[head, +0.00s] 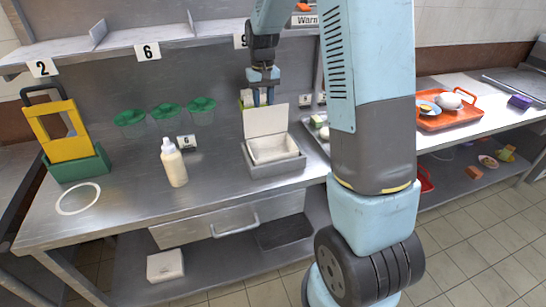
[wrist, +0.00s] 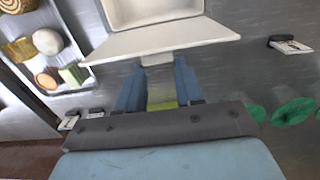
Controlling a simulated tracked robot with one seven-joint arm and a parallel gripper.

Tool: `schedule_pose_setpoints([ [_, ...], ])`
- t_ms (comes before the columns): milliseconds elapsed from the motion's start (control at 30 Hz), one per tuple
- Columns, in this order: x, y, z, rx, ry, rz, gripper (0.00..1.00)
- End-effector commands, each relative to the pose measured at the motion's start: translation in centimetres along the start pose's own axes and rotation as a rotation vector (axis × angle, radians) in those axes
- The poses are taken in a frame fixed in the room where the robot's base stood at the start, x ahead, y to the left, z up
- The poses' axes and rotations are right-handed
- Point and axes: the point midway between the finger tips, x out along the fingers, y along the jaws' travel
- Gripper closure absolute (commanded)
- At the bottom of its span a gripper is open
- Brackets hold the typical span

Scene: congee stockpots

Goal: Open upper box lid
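The upper box (head: 275,167) stands on the metal counter, a grey tray-like base with a white inside. Its white lid (head: 265,120) stands raised, roughly upright, along the box's back edge. My gripper (head: 263,97) points down at the lid's top edge, its two blue fingers apart. In the wrist view the open box (wrist: 155,12) is at the top, with the lid (wrist: 160,40) below it. A small tab (wrist: 157,59) on the lid's edge lies between the fingertips of my gripper (wrist: 158,70). I cannot tell whether they touch it.
A cream bottle (head: 173,163) stands left of the box. Green cups (head: 165,115) hang on the back wall. A yellow-and-green caddy (head: 70,145) is at far left. A white box (head: 165,266) sits on the lower shelf.

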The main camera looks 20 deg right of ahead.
Motion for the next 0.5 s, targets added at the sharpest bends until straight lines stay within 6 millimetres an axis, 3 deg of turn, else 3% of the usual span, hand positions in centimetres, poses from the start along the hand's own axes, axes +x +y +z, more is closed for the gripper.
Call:
schedule_pose_setpoints([
  [500, 0.1, 0.0, -1.2, 0.0, 0.001, 0.0, 0.69],
])
